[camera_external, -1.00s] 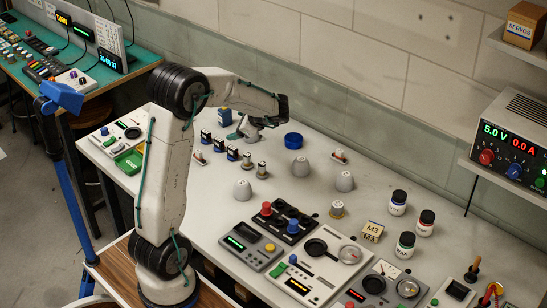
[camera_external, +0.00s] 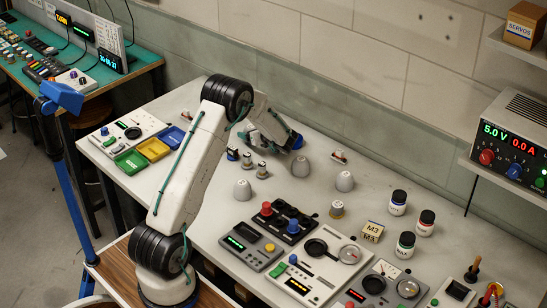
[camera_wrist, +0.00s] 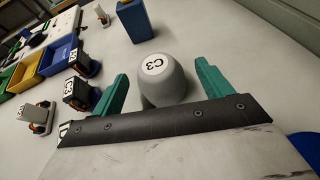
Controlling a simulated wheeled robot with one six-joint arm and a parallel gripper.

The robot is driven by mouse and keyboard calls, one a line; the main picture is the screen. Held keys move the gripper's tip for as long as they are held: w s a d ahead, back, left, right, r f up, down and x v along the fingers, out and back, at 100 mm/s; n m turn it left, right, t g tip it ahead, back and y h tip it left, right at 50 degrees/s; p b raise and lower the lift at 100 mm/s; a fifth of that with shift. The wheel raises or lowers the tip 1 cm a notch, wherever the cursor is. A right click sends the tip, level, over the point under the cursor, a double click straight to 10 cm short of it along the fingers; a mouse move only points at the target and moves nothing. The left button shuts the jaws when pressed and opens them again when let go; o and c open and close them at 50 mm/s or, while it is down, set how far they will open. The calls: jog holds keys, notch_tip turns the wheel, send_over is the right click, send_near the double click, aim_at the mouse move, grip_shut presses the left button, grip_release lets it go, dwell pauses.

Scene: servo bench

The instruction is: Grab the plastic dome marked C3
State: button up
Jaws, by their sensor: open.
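The grey plastic dome marked C3 (camera_wrist: 165,82) stands upright on the bench in the wrist view, its white label with black letters on top. My gripper (camera_wrist: 162,70) is open, with one teal finger left of the dome and one right of it. The dome's lower front is hidden by my gripper's dark edge. In the external view my arm hides this dome and the fingertips.
Several small servos (camera_wrist: 82,92) stand left of the left finger. A blue block (camera_wrist: 138,20) stands beyond the dome. Yellow (camera_wrist: 28,70) and blue bins lie at left. In the external view, other grey domes (camera_external: 300,166) stand right of my arm, with instruments in front.

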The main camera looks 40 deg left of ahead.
jog(key=x, duration=0.4)
jog(key=shift+f, duration=0.3)
jog(key=c, duration=1.1)
jog(key=shift+o, duration=0.2)
